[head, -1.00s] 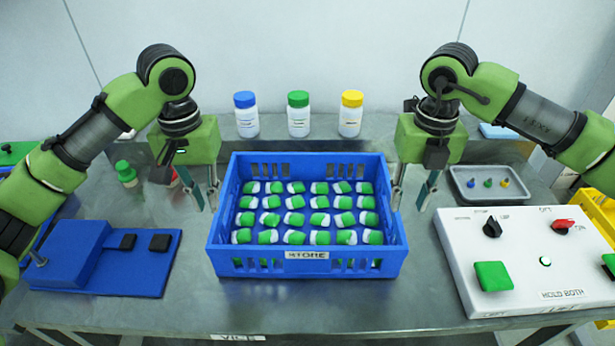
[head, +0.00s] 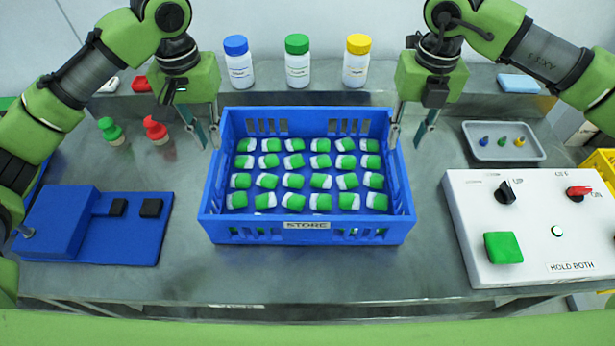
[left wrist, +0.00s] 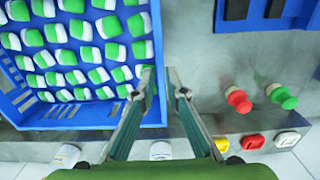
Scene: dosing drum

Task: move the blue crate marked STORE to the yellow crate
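The blue crate marked STORE (head: 308,236) stands on the metal table, filled with rows of green-and-white pieces. It also shows in the left wrist view (left wrist: 90,112). My left gripper (head: 205,140) is open at the crate's left wall; in the left wrist view its fingertips (left wrist: 160,76) appear on either side of the wall's edge. My right gripper (head: 410,140) is open at the crate's right wall; whether it straddles that wall is unclear. The yellow crate (head: 603,163) is at the far right edge, mostly cut off.
A white control box (head: 530,230) with knobs and a green button stands right of the crate, a grey tray (head: 468,150) behind it. A blue fixture (head: 95,250) lies left. Three capped bottles (head: 298,65) stand behind. Red (head: 156,130) and green (head: 111,130) knobbed items stand back left.

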